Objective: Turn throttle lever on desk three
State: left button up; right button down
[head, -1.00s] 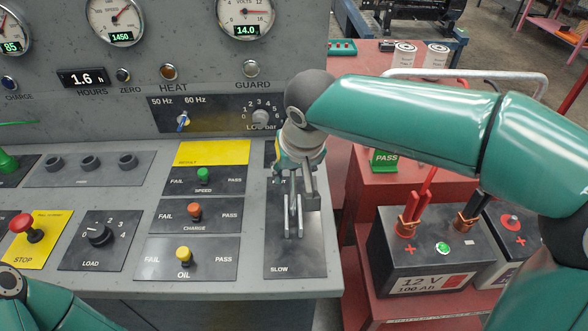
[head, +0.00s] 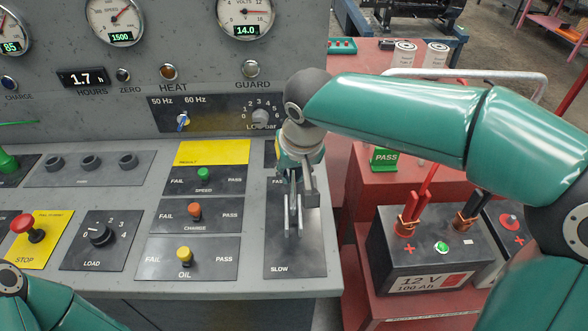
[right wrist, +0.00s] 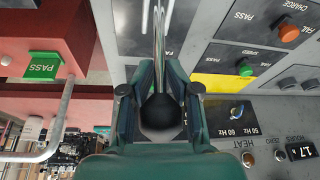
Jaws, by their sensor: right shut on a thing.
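The throttle lever stands on a dark plate (head: 295,255) at the right edge of the grey desk, with SLOW at its near end and a partly covered FAST label at its far end. My right gripper (head: 297,183) is over the plate and hides most of the lever in the head view. In the right wrist view, my right gripper (right wrist: 160,80) is shut on the throttle lever (right wrist: 160,107), with its black round knob between the fingers and its shiny rod running on beyond them. My left arm shows at the lower left; its gripper is out of view.
FAIL/PASS knobs for speed (head: 203,174), charge (head: 194,210) and oil (head: 184,253) sit left of the lever plate. A gauge (head: 113,18) reads 1500. Right of the desk stand a battery (head: 425,255) and a green PASS block (head: 385,158) on red surfaces.

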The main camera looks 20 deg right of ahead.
jog(key=c, duration=1.1)
grip_release()
jog(key=shift+w+r, duration=0.2)
jog(key=shift+r, duration=0.35)
jog(key=shift+o, duration=0.4)
jog(key=shift+s, duration=0.15)
jog(key=shift+f, duration=0.15)
jog(key=v, duration=1.2)
jog(key=shift+d+f, duration=0.1)
